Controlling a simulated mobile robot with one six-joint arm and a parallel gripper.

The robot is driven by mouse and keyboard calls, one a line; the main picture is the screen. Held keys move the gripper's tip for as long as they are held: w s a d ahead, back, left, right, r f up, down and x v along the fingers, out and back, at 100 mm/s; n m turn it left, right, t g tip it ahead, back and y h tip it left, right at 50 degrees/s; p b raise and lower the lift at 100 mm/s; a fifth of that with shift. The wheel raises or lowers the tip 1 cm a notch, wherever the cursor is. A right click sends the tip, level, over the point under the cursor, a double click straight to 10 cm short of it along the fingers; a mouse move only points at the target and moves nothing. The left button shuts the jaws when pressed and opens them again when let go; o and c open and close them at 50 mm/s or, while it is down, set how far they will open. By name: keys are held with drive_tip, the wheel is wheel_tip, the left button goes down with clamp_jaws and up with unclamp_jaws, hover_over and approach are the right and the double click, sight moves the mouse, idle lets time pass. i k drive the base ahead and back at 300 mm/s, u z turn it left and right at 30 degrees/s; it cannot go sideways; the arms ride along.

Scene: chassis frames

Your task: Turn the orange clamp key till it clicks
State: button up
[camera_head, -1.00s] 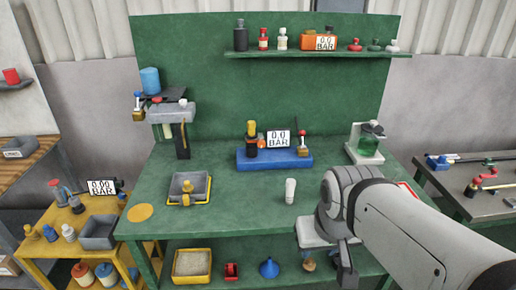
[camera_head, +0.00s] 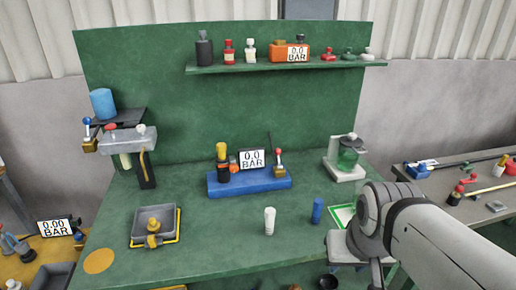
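A small orange part (camera_head: 234,164) shows beside the yellow-topped cylinder, partly hidden. It may be the orange clamp key, but it is too small to tell. My arm comes in from the lower right, well apart from the blue base. A dark piece at its end (camera_head: 377,272) points down; whether its fingers are open or shut does not show.
A white cylinder (camera_head: 269,221) and a blue cylinder (camera_head: 317,211) stand on the front of the bench (camera_head: 215,245). An orange box (camera_head: 289,51) sits on the shelf.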

sight(234, 168)
drive_tip(key=z, duration=0.3)
drive_tip(key=i, duration=0.95)
drive_tip(key=u, duration=0.35)
